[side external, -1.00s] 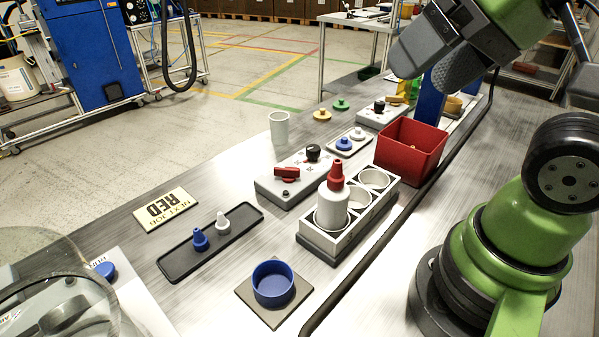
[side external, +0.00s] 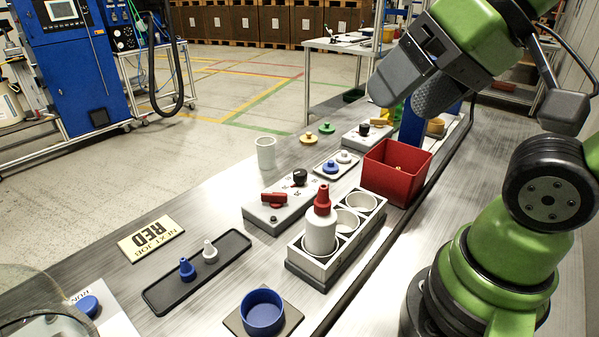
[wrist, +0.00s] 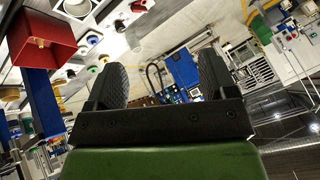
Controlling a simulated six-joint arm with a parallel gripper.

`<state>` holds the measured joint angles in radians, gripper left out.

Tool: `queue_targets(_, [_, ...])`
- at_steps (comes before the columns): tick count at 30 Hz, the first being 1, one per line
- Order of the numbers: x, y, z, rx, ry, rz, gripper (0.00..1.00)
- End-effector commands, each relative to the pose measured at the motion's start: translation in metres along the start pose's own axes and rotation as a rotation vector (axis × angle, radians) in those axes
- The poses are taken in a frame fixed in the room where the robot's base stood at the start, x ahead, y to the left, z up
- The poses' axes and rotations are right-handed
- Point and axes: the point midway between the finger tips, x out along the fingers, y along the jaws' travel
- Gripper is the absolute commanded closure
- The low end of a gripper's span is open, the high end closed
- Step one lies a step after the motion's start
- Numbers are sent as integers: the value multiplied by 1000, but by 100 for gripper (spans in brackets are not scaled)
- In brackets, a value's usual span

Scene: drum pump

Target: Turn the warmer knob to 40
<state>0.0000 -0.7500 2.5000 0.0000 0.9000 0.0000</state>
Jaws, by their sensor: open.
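A grey control box (side external: 280,209) stands mid-bench with a black round knob (side external: 299,177) and a red lever knob (side external: 273,199). A second grey box (side external: 360,137) farther back has a black knob (side external: 364,129) and an orange handle (side external: 380,121). I cannot tell which knob is the warmer's, and the scale marks are too small to read. My gripper (side external: 412,92) is raised above the back of the bench, open and empty, apart from both boxes. In the wrist view its two fingers (wrist: 160,82) are spread with nothing between them.
A white bottle with a red cap (side external: 320,228) stands in a grey rack (side external: 346,254). A red bin (side external: 397,172) and blue post lie below my gripper. A black tray (side external: 197,270), blue cup (side external: 262,312) and white cup (side external: 266,153) stand on the bench.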

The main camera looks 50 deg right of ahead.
Motion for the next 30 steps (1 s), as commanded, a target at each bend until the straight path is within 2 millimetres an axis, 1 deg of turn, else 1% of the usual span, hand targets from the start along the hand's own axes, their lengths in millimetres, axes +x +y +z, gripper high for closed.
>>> queue_targets(1, [0,0,0,-1,0,0,32])
queue_targets(2, [0,0,-1,-3,-1,1,38])
queue_targets(5, [2,-2,-9,-40,-15,14,39])
queue_targets(7, [5,-4,-21,-101,-38,33,39])
queue_targets(11, [20,-6,-58,-288,-110,79,39])
queue_targets(12, [28,-5,-70,-354,-137,91,39])
queue_targets(14, [41,-3,-88,-455,-182,106,39])
queue_targets(15, [50,-1,-99,-520,-212,112,39])
queue_targets(17, [67,4,-115,-617,-260,118,39])
queue_targets(18, [79,9,-125,-683,-292,119,39])
queue_targets(20, [98,17,-138,-778,-343,115,39])
queue_targets(21, [111,23,-146,-842,-377,110,39])
queue_targets(23, [132,34,-155,-935,-429,97,39])
queue_targets(25, [158,48,-164,-1042,-490,74,39])
queue_targets(27, [184,64,-169,-1143,-548,45,39])
queue_targets(30, [215,85,-170,-1267,-618,-2,39])
